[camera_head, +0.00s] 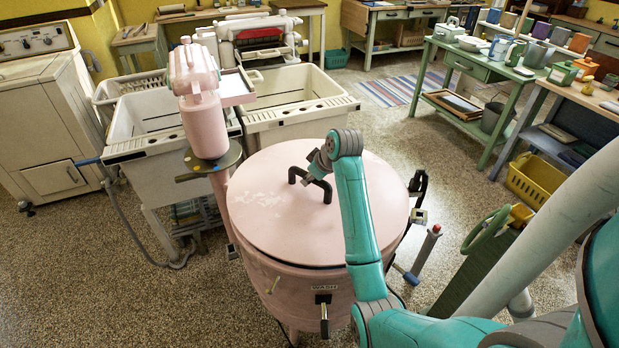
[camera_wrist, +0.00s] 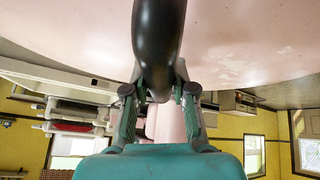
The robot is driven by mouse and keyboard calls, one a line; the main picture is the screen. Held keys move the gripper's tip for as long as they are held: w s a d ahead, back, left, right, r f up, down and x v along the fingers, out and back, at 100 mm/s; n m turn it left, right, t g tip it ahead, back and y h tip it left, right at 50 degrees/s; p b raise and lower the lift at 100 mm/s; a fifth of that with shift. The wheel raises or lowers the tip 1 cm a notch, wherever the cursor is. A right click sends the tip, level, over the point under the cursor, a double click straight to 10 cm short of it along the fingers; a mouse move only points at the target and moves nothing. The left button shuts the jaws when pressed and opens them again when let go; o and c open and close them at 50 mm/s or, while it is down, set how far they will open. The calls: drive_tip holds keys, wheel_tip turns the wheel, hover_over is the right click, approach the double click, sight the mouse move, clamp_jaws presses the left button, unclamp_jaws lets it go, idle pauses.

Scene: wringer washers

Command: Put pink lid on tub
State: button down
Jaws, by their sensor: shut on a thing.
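The pink lid (camera_head: 262,205) lies over the top of the pink tub (camera_head: 290,290) in the head view and looks level. A thin dark line shows between them along the front; I cannot tell whether the lid is fully seated. The lid has a black bar handle (camera_head: 313,186) on top. My gripper (camera_head: 318,168) reaches the handle from above. In the wrist view my gripper (camera_wrist: 157,95) is shut on the black handle (camera_wrist: 158,40), with the lid's pink surface (camera_wrist: 240,45) beyond it. The inside of the tub is hidden by the lid.
A pink wringer post (camera_head: 205,125) stands at the tub's left. White rinse tubs (camera_head: 150,150) are behind it. A green table (camera_head: 480,75) with containers and a yellow basket (camera_head: 535,180) are at right. Speckled floor is open between.

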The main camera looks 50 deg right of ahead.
drive_tip(key=shift+d+f, duration=0.1)
drive_tip(key=shift+f, duration=1.2)
idle(0.4)
drive_tip(key=c, duration=0.9)
unclamp_jaws()
drive_tip(key=shift+d, duration=0.1)
drive_tip(key=shift+o, duration=0.2)
drive_tip(key=shift+f, duration=0.15)
drive_tip(key=v, duration=1.2)
drive_tip(key=shift+s, duration=0.1)
